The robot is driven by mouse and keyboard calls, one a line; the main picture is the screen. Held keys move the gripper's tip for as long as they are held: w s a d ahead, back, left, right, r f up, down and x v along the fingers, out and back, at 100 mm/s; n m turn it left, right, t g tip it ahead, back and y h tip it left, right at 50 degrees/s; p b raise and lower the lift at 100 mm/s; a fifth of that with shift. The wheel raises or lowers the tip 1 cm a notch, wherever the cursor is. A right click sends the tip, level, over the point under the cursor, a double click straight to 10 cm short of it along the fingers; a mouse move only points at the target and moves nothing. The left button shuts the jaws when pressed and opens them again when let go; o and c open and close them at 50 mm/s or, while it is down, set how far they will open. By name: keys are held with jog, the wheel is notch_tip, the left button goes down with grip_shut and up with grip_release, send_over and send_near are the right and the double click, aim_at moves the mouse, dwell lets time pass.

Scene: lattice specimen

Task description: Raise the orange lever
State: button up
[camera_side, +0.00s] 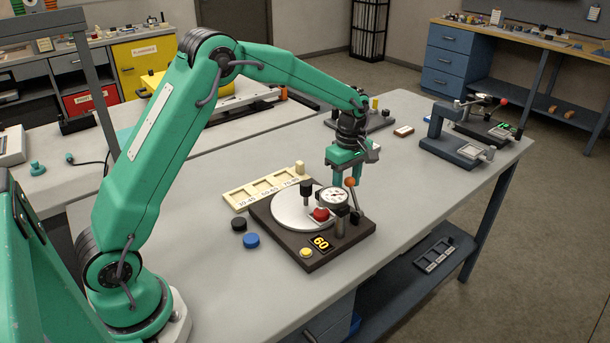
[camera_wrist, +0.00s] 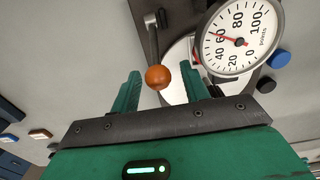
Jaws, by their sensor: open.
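The orange lever knob (camera_side: 350,183) is a ball on the gauge stand at the right of a dark square base (camera_side: 345,246). In the wrist view the knob (camera_wrist: 158,77) sits at the end of a grey rod. My gripper (camera_side: 346,177) is open above the base, its green fingers pointing down around the knob's height. In the wrist view the knob appears between the two open fingers (camera_wrist: 166,88), with gaps on both sides; I cannot tell its exact depth. The white dial gauge (camera_wrist: 238,38) beside it has a red needle near 60.
The base carries a silver disc (camera_side: 288,210), a red piece (camera_side: 321,214), a yellow "60" display (camera_side: 320,243) and a yellow button (camera_side: 306,252). A cream labelled tray (camera_side: 232,197) lies behind. Black (camera_side: 238,224) and blue (camera_side: 251,240) discs lie left.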

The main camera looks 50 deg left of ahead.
jog(key=shift+r, duration=2.55)
jog(key=shift+o, duration=0.4)
